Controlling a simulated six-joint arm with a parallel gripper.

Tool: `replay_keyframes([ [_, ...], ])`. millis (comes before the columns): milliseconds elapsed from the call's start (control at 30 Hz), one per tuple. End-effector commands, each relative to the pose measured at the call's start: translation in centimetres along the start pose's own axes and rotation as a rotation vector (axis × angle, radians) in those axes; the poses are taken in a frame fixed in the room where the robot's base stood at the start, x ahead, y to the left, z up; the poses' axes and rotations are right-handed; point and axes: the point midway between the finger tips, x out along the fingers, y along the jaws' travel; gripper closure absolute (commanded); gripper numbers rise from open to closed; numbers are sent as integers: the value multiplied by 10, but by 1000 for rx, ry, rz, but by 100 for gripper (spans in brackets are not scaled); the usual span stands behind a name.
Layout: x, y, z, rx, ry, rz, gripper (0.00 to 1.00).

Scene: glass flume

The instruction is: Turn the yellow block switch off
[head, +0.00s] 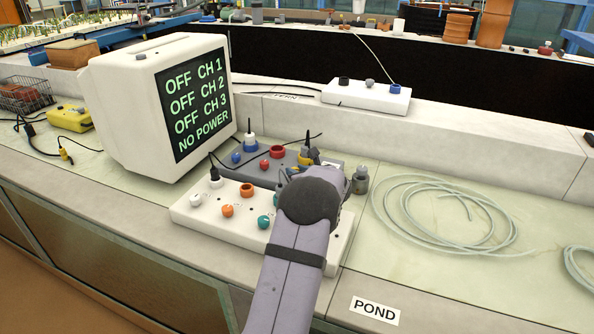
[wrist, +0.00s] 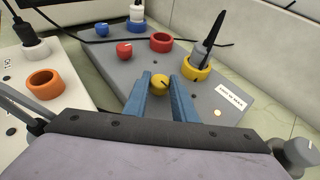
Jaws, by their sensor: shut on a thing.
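The yellow knob (wrist: 159,85) is a small round switch with a dark pointer line, on the grey block (wrist: 117,75). My gripper (wrist: 162,81) has its two blue fingers on either side of the knob and is shut on it. In the head view my arm hides the knob and the fingertips; the grey block (head: 325,163) shows behind the white block. The yellow ring socket (wrist: 196,69), with a dark plug in it, is just right of the knob in the wrist view. The monitor (head: 203,95) reads OFF CH 1, OFF CH 2, OFF CH 3, NO POWER.
The white block (head: 192,216) with coloured knobs stands in front. A red knob (wrist: 124,50), a red ring socket (wrist: 161,42) and a blue knob (wrist: 102,30) share the grey block. A grey weight (head: 361,180) and coiled tubing (head: 385,215) are to the right.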

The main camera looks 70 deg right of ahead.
Motion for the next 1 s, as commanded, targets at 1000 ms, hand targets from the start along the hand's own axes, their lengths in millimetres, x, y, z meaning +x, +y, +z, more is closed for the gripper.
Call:
replay_keyframes([
  [1000, 4, -8, 6, -148, -18, 359, 98],
])
